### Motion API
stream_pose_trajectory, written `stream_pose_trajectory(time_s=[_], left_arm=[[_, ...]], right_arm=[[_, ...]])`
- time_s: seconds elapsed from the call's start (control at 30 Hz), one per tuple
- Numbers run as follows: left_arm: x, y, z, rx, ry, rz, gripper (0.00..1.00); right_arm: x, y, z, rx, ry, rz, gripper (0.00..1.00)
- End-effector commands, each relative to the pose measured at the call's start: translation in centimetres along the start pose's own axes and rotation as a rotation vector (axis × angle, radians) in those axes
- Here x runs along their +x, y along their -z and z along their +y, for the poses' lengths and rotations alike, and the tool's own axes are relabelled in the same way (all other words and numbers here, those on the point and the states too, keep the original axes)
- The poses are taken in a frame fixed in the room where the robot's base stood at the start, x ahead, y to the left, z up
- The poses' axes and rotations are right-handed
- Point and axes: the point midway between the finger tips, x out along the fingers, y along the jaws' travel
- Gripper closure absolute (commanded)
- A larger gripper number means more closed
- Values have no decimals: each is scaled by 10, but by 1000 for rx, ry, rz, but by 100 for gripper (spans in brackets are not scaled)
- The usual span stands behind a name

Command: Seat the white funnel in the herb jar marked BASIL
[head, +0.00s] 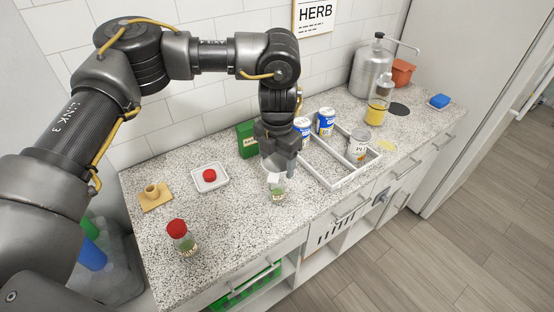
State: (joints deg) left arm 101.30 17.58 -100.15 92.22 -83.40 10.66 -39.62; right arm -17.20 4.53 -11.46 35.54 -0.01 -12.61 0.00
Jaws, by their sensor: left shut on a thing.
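My left gripper (277,163) points down over the counter and is shut on the white funnel (273,171), which shows only partly below the fingers. Directly under the funnel stands an open glass herb jar (278,193) with green contents and a pale label. The label is too small to read. The funnel's lower end overlaps the jar's mouth in this view; I cannot tell whether it is inside. My right gripper is not in view.
A white dish (221,184) holds a red lid (210,175). A tan holder (155,196) lies at the left. A green box (246,140) stands behind the gripper. A white divided tray (322,168) with several cans is close on the right. The counter (228,216) between the jars is clear.

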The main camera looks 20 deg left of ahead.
Motion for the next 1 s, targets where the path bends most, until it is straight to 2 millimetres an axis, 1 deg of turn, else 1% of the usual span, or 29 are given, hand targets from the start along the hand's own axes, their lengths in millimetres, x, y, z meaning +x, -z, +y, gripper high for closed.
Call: stream_pose_trajectory(time_s=[0.07,0.37,0.4,0.57,0.87,0.97,1.0], left_arm=[[3,0,0,0,0,0,56],[2,0,0,0,0,0,56],[2,0,0,0,0,0,29],[2,0,0,0,0,0,9],[0,0,0,0,0,0,9],[-9,-1,0,0,0,-2,9],[-15,-1,0,0,-2,-4,9]], right_arm=[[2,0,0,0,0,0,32],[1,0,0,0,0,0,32],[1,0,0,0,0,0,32],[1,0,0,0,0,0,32],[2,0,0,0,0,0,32],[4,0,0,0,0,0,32],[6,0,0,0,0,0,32]])
